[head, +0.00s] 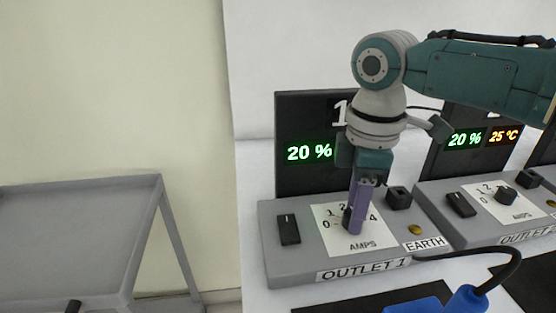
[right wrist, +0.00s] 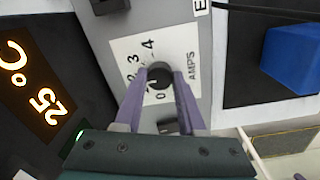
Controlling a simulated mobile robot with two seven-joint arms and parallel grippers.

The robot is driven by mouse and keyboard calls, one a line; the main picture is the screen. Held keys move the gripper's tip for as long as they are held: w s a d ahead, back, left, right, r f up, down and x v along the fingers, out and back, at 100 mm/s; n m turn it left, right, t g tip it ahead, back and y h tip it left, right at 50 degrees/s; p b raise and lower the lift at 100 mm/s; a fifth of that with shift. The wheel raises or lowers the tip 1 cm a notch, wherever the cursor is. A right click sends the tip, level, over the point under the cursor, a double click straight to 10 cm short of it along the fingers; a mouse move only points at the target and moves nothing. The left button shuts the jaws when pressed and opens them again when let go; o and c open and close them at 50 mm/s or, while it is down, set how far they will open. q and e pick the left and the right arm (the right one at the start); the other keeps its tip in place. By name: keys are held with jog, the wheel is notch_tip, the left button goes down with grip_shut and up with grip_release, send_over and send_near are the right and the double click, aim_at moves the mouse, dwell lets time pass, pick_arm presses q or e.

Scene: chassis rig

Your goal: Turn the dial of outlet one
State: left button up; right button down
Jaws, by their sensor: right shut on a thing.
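Outlet one (head: 290,262) is a grey box with a black upright panel (head: 300,115) that reads 20 % in green. Its dial is a small black knob on a white AMPS plate (head: 330,240) marked with numbers. My right gripper (head: 355,222) reaches down from above, and its purple fingers hide most of the dial in the head view. In the right wrist view the dial (right wrist: 159,74) sits between the two fingertips, which are shut on it. I cannot tell which number it points to. My left gripper is not in view.
Outlet one also has a black rocker switch (head: 289,229), a black square part (head: 399,198) and a brass EARTH stud (head: 415,230). A second outlet (head: 455,222) stands close on the right. A blue connector (head: 465,300) with a black cable lies in front. A grey cart (head: 75,230) is at left.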

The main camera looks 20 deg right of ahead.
jog(key=shift+r+m+p, duration=0.15)
jog(key=shift+m+p, duration=0.35)
jog(key=shift+p, duration=0.05)
jog(key=shift+m+p, duration=0.95)
jog(key=shift+m, duration=0.05)
jog(key=m+p, duration=0.2)
jog(key=m, duration=0.1)
jog(key=shift+a+m, duration=0.1)
jog(key=shift+m, duration=0.9)
jog(key=c, duration=0.5)
grip_release()
